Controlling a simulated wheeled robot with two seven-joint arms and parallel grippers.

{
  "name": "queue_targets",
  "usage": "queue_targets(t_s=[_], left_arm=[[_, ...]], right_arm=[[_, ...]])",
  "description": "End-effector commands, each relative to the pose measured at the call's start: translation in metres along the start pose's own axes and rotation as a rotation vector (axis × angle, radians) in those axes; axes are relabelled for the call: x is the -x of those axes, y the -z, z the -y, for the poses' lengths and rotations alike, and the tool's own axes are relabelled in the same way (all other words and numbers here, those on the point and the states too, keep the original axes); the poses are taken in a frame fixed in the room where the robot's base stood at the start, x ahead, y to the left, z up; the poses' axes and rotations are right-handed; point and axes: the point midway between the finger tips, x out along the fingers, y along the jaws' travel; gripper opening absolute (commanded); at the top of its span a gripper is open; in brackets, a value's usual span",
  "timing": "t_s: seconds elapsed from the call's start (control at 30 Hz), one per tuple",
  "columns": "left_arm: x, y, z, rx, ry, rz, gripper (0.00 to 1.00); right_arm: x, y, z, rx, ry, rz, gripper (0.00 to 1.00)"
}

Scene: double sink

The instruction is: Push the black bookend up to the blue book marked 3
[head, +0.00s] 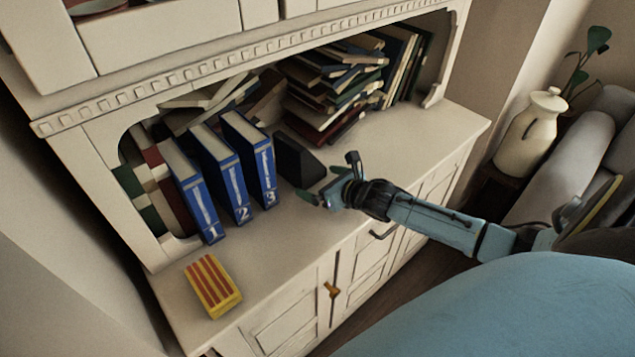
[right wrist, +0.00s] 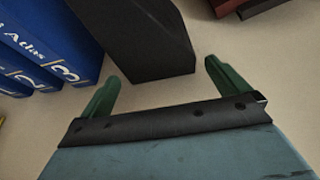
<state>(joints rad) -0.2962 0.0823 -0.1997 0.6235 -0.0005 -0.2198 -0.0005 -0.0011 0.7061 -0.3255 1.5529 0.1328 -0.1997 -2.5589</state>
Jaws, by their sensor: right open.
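The black bookend (head: 297,160) stands on the cabinet shelf just right of the blue book marked 3 (head: 250,157), with a narrow gap showing between them. Blue books marked 2 (head: 224,172) and 1 (head: 192,190) stand upright to its left. My right gripper (head: 318,196) is in front of the bookend, open and empty. In the right wrist view its green fingertips (right wrist: 160,82) point at the bookend (right wrist: 150,40), which lies between and beyond them. Book 3 (right wrist: 72,40) shows at the left there. My left gripper is not in view.
A yellow and red striped box (head: 212,285) lies on the shelf at front left. Stacked books (head: 330,90) fill the back of the niche. The shelf top (head: 420,135) right of the bookend is clear. A cream vase (head: 530,130) stands beyond the cabinet.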

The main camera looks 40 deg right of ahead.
Motion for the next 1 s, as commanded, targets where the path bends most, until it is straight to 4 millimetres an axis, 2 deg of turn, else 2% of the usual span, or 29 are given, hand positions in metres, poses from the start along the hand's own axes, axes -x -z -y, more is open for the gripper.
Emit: queue_targets(t_s=[0.2,0.53,1.0], left_arm=[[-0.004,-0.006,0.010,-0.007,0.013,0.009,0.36],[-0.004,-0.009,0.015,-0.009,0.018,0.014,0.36],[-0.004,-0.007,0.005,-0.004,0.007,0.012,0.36]], right_arm=[[-0.015,0.000,0.000,-0.001,0.000,0.000,1.00],[-0.017,0.000,0.000,-0.001,-0.001,0.000,1.00],[-0.016,0.000,0.000,0.000,-0.001,0.000,0.38]])
